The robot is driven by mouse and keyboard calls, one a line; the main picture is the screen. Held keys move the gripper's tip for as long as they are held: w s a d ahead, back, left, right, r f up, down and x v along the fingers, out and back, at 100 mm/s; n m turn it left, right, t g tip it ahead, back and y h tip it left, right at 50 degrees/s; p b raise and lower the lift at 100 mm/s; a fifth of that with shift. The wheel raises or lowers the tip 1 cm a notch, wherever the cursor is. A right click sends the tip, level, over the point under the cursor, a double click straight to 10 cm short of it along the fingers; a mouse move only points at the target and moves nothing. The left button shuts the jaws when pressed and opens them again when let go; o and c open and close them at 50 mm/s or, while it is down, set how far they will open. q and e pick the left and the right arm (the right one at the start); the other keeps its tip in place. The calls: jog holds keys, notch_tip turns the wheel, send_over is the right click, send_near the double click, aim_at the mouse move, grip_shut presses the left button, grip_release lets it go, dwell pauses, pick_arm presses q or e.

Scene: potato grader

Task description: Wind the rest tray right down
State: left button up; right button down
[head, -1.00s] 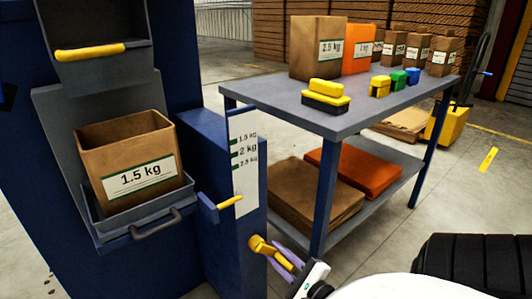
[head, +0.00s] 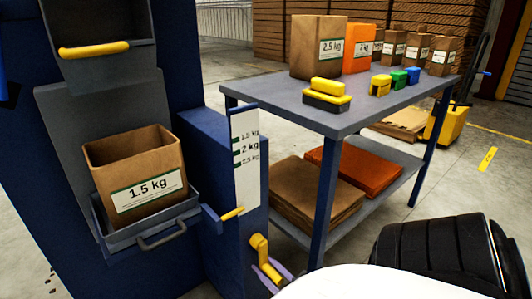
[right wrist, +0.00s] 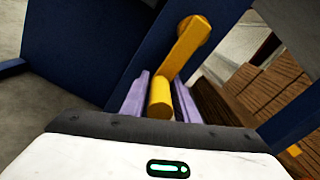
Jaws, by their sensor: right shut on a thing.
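The grey rest tray (head: 152,232) is on the front of the blue machine at the left of the head view. A brown paper bag marked 1.5 kg (head: 138,172) stands upright in it. A yellow pointer (head: 232,214) beside the tray is below the 2.5 kg mark, near the foot of the white scale (head: 246,180). The yellow crank (head: 259,248) is on the blue post below. My right gripper (head: 270,274) is shut on the crank's handle; in the right wrist view its lilac fingers flank the yellow handle (right wrist: 160,97). My left gripper is out of view.
A blue-grey table (head: 385,105) stands close on the right. It bears a 2.5 kg bag (head: 318,48), an orange bag (head: 357,50), coloured blocks and several small bags. Its leg (head: 322,205) is near my right gripper. A grey chute with a yellow handle (head: 94,49) is above the tray.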

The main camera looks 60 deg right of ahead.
jog(key=shift+w+a+r, duration=0.15)
jog(key=shift+a+r, duration=0.05)
jog(key=shift+a, duration=0.3)
jog(key=c, duration=1.6)
grip_release()
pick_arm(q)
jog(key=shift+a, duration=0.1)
pick_arm(e)
jog(key=shift+o, duration=0.2)
jog(key=shift+r, duration=0.1)
jog(key=shift+d, duration=0.15)
